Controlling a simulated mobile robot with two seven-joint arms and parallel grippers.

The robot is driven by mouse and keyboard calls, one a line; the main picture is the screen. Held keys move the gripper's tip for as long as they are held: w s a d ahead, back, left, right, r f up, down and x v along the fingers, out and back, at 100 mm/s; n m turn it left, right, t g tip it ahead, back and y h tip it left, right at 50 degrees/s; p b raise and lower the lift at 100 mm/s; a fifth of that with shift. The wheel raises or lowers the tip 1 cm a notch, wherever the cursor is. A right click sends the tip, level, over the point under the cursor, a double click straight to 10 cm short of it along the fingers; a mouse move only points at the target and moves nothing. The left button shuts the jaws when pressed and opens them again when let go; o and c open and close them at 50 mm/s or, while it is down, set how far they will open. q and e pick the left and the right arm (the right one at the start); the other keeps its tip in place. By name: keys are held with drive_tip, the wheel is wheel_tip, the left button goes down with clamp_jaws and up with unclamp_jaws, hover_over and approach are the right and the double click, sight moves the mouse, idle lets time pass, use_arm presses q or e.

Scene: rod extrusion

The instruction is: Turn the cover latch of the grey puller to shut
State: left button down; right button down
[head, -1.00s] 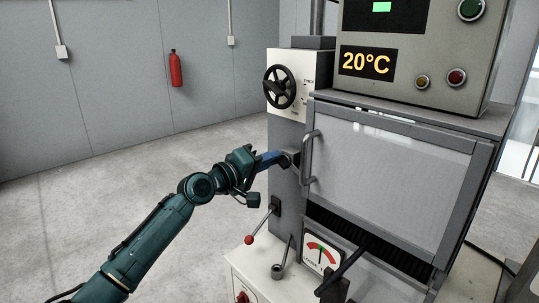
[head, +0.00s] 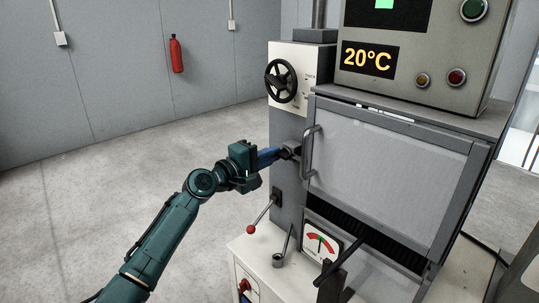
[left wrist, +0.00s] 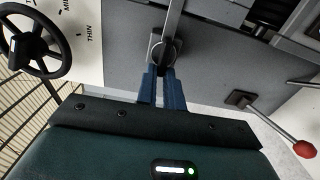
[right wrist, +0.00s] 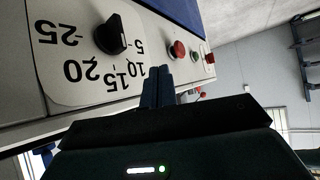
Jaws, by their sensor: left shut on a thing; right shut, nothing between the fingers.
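The grey puller stands at the right of the head view, its light cover panel (head: 390,175) down over the front, with a vertical bar handle (head: 308,152) at its left edge. The cover latch (head: 290,152) is a small dark piece on the grey column just left of that handle. My left gripper (head: 284,153) is shut on the latch, its blue fingers largely hiding it. In the left wrist view the latch (left wrist: 163,48) sits between and beyond the fingertips (left wrist: 163,72). My right gripper (right wrist: 157,72) is shut and empty beside a numbered dial in the right wrist view.
A black handwheel (head: 281,81) is above the left gripper. A red-knobbed lever (head: 262,216) and a gauge (head: 320,243) are below it. A dark dial knob (right wrist: 112,37) and red button (right wrist: 178,49) are near the right gripper. Floor at left is clear.

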use_arm(q)
drive_tip(key=c, duration=1.5)
unclamp_jaws()
drive_tip(key=shift+s+a, duration=0.1)
drive_tip(key=shift+b+v, duration=0.7)
drive_tip(key=shift+v, duration=5.75)
